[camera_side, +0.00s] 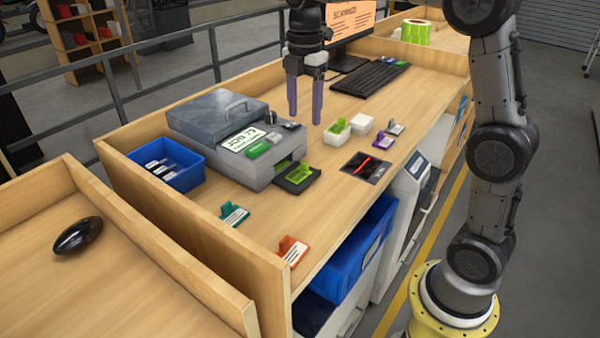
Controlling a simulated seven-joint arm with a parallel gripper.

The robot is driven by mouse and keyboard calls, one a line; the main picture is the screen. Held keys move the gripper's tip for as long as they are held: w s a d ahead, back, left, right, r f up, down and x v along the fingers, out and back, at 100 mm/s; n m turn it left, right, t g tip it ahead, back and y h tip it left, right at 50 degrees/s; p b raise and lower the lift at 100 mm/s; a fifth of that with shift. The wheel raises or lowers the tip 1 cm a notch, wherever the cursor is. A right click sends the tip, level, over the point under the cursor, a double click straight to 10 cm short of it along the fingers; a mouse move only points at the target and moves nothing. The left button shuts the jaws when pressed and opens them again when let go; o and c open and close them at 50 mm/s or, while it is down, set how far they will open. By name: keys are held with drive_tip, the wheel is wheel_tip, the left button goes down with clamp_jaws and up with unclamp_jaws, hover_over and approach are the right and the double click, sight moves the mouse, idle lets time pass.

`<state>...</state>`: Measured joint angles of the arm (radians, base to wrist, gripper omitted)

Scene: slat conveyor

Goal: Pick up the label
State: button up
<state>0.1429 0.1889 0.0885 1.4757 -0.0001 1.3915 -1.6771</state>
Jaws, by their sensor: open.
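My gripper (304,120) points down above the wooden counter, its two fingers apart with nothing between them. A grey printer-like machine (208,146) stands to its left. A bright green label-like piece (299,173) lies on the black tray at the machine's front, below and slightly left of my gripper. A white and green printed label (243,139) lies on top of the machine. Other tags on the counter are teal (234,214), orange (292,250) and purple (384,140). I cannot tell which of these the task means.
A white box with a green insert (337,133) and a plain white box (361,124) stand right of my gripper. A dark scanner plate with a red line (366,167) lies nearby. Wooden rims (200,239) edge the counter.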

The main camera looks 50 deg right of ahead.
sight(304, 170)
wheel_tip(304, 170, down, 13)
drive_tip(key=shift+r, duration=0.1)
idle(0.5)
drive_tip(key=c, duration=0.8)
